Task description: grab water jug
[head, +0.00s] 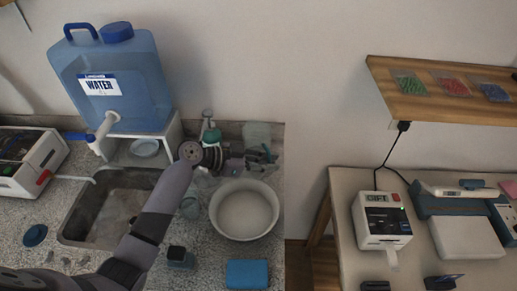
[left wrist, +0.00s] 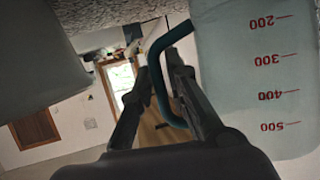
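A clear measuring jug (left wrist: 255,85) with red marks fills the right of the left wrist view, with its teal handle (left wrist: 157,75). In the head view the jug (head: 258,132) stands on the counter by the wall, partly behind my left gripper (head: 264,156). In the left wrist view my left gripper (left wrist: 158,65) is open, its fingers on either side of the handle with a gap showing. Contact cannot be told. A large blue container marked WATER (head: 135,75) stands on a white stand at the left. My right gripper is not in view.
A white bowl (head: 245,210) sits just below my left gripper in the head view. A sink (head: 85,215) is at the left, and a blue sponge-like block (head: 247,273) lies at the front. A side table with a label printer (head: 380,217) is at the right beyond a gap.

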